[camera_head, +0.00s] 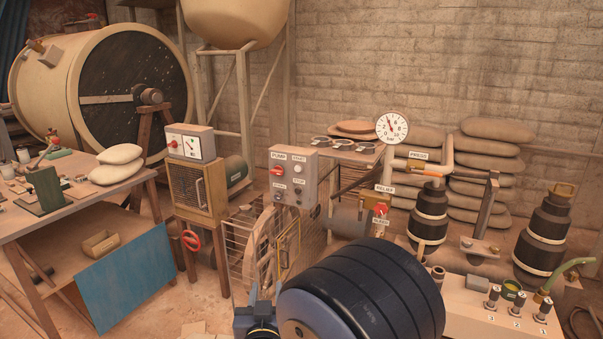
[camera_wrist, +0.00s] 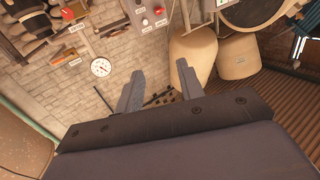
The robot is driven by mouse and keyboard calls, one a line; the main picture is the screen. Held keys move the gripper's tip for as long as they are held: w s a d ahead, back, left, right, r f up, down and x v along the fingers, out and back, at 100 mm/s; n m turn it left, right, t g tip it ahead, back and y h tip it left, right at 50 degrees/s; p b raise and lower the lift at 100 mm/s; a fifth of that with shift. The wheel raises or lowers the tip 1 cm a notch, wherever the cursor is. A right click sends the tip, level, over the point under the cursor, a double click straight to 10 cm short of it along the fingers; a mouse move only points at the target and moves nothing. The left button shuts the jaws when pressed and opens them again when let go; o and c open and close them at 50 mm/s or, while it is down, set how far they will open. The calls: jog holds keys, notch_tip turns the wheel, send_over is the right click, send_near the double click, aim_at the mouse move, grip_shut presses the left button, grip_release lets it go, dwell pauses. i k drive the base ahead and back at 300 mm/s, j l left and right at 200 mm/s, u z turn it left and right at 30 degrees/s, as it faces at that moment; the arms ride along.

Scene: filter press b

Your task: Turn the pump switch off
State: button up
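The grey pump box (camera_head: 310,180) stands on a post in the middle of the head view, labelled PUMP at its top left. Its red switch (camera_head: 276,171) sits under that label, with a START button (camera_head: 299,168) and a STOP button to the right and below. The switch's exact setting is too small to tell. In the wrist view, a box with a red knob (camera_wrist: 158,10) shows at the top edge, partly cut off. My gripper (camera_wrist: 158,84) is open and empty, its two fingers well apart and clear of the box. The head view does not show the fingers.
A pressure gauge (camera_head: 392,127) and a red relief knob (camera_head: 381,209) stand right of the box. A wire cage around a wheel (camera_head: 262,240) is below it. A second switch box (camera_head: 191,144) is to the left. My arm fills the bottom middle.

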aim_at(278, 171)
jog(key=i+j+z, duration=0.85)
jog(key=j, duration=0.2)
jog(key=i+j, duration=0.15)
jog(key=j, duration=0.15)
jog(key=i+j, duration=0.1)
jog(key=j, duration=0.25)
jog(key=i+j+z, duration=0.1)
jog(key=j, duration=0.2)
jog(key=i+j, duration=0.15)
jog(key=j, duration=0.2)
